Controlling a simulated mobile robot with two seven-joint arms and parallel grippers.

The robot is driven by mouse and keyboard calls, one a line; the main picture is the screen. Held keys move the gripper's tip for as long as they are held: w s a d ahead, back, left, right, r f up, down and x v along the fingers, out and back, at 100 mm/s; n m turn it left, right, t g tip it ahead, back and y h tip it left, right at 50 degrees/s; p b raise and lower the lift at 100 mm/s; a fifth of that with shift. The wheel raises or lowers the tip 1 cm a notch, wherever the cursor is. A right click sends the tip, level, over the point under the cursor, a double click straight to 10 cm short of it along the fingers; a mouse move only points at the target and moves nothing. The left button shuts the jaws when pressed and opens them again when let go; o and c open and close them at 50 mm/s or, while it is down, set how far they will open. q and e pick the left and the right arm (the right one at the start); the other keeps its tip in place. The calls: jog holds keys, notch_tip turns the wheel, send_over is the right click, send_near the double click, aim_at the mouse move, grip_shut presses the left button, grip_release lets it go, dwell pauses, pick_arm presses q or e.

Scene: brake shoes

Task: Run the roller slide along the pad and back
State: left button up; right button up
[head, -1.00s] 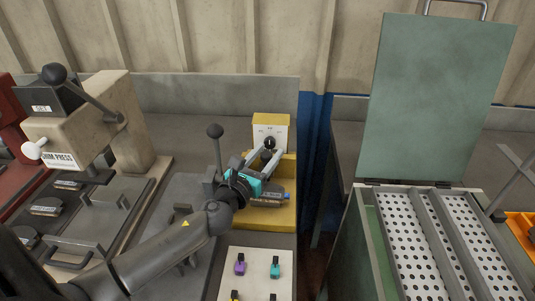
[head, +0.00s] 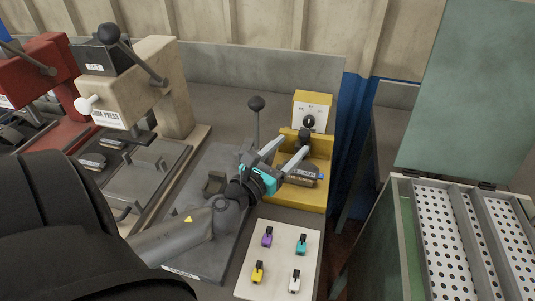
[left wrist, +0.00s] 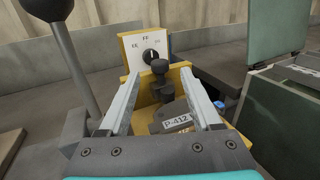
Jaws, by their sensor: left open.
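A yellow fixture (head: 318,196) stands on the bench with an upright dial panel (head: 314,100) at its back. A black slide knob (head: 304,135) stands in front of the panel; it also shows in the left wrist view (left wrist: 160,67). A brake pad (head: 300,179) lies in the fixture, and its label in the left wrist view (left wrist: 178,123) reads P-412. My left gripper (head: 296,144) is open above the pad. Its fingers stand either side of the knob in the left wrist view, without clear contact. The roller itself cannot be made out. My right gripper is not in view.
A ball-topped lever (head: 256,104) rises just left of my left gripper. A white board (head: 279,262) with several coloured clips lies in front. A beige press (head: 150,72) stands left. An open green case (head: 408,235) with perforated trays is at right.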

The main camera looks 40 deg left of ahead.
pick_arm(q)
jog(key=s+b, duration=0.1)
jog(key=s, duration=0.7)
jog(key=shift+d+b, duration=0.2)
jog(key=shift+b, duration=0.15)
jog(key=shift+w, duration=0.1)
